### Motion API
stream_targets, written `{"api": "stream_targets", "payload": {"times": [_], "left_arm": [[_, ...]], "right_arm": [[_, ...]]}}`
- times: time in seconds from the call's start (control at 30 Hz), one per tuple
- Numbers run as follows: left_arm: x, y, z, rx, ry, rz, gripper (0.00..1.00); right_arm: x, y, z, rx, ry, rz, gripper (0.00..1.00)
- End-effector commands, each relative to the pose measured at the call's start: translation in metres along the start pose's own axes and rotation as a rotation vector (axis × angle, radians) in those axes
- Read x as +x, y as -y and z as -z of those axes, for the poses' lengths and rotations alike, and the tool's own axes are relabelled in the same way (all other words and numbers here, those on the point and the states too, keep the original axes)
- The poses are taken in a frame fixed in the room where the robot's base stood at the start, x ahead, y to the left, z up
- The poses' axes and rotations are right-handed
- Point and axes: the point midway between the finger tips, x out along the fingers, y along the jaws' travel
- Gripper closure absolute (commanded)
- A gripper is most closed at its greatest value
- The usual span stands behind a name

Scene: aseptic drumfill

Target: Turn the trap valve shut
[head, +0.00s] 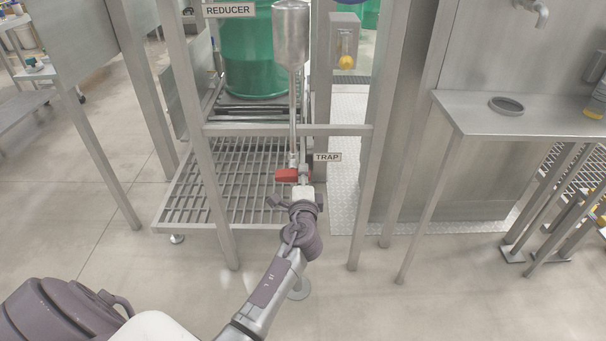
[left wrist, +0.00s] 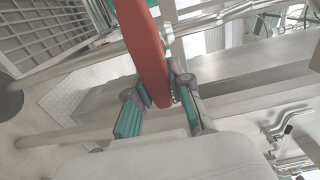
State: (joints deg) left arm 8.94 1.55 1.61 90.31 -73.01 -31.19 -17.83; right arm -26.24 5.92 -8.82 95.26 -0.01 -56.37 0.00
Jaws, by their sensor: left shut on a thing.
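The trap valve's red handle (head: 287,175) sits low on the steel pipe, left of and just below the TRAP label (head: 327,157). In the head view it looks crosswise to the upright pipe. My left gripper (head: 302,188) is at the handle, its fingers mostly hidden behind my wrist. In the left wrist view the red handle (left wrist: 147,45) runs down between the two fingers of my left gripper (left wrist: 160,95), which is shut on its end. The valve body is largely hidden. My right gripper is not in view.
A steel frame crossbar (head: 240,130) and uprights stand around the valve. A green drum (head: 250,60) stands on rollers behind, above a slatted platform (head: 205,185). A steel table (head: 540,115) with a dark ring (head: 506,105) is at right. The floor in front is clear.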

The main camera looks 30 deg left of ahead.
Motion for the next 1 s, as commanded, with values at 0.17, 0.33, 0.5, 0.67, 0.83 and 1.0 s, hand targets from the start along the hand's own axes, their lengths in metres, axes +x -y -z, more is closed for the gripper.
{"api": "stream_targets", "payload": {"times": [0.17, 0.33, 0.5, 0.67, 0.83, 1.0], "left_arm": [[0.0, -0.0001, 0.0007, 0.023, -0.002, 0.001, 1.0], [0.0, -0.0004, 0.0007, 0.026, -0.002, 0.001, 1.0], [-0.0001, -0.0006, 0.0007, 0.026, -0.002, 0.001, 1.0], [-0.0001, -0.0006, 0.0005, 0.025, -0.002, 0.001, 0.58], [-0.0001, -0.0007, 0.0003, 0.023, -0.001, 0.0, 0.54], [-0.0016, -0.001, 0.0004, 0.022, -0.001, 0.0, 0.54]], "right_arm": [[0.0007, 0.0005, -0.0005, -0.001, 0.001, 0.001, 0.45], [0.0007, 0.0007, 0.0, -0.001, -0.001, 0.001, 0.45], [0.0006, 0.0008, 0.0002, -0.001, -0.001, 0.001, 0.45], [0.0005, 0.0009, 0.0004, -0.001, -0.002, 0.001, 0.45], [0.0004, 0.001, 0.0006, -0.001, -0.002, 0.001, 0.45], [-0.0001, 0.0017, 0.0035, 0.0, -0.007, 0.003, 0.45]]}}
